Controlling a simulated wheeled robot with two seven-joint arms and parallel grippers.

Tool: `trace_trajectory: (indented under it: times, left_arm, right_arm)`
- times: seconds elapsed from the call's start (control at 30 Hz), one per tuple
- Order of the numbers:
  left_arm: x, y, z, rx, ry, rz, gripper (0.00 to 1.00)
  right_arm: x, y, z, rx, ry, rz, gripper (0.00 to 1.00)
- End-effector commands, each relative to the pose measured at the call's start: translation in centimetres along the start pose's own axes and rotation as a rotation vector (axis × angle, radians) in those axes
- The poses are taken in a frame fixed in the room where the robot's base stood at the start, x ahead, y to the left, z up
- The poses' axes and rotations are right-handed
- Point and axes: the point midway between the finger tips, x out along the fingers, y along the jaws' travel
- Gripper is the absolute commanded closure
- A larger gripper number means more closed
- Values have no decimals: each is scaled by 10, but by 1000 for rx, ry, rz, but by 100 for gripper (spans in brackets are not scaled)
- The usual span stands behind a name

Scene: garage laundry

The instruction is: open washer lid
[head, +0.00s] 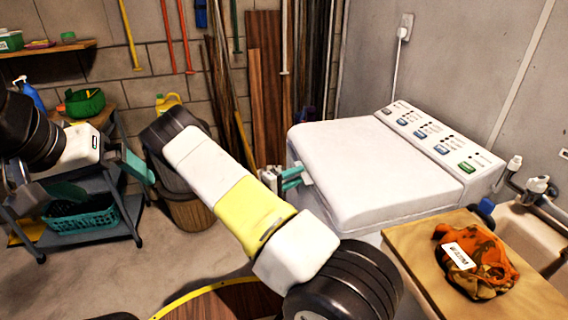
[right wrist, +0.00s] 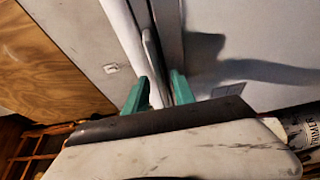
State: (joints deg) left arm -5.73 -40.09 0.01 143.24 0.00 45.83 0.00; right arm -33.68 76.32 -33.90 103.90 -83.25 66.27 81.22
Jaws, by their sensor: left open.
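The white washer (head: 350,180) stands against the back wall with its lid (head: 375,160) down flat. My right gripper (head: 296,178) is at the lid's front left edge, its green fingers apart. In the right wrist view the fingers (right wrist: 158,90) lie either side of a narrow pale handle-like tab (right wrist: 152,50) at the lid's edge. I cannot tell whether they press on it. My left gripper (head: 98,178) is open and empty at the far left, away from the washer.
A wooden-topped surface (head: 410,240) holding an orange cloth (head: 475,258) stands in front right of the washer, beside a sink (head: 530,235). A grey cart (head: 125,218) with a teal basket (head: 82,215) is at left. A wicker hamper (head: 188,212) stands behind my right arm.

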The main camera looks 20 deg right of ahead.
Motion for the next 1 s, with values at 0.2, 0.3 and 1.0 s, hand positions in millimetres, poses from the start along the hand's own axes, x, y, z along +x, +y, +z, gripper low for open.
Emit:
trace_trajectory:
  times: [0.2,0.3,1.0]
  left_arm:
    - [0,0,0,0,0,0,0]
    - [0,0,0,0,0,0,0]
    - [0,0,0,0,0,0,0]
  right_arm:
    - [1,0,1,0,1,0,69]
    - [1,0,1,0,1,0,79]
    - [1,0,1,0,1,-1,100]
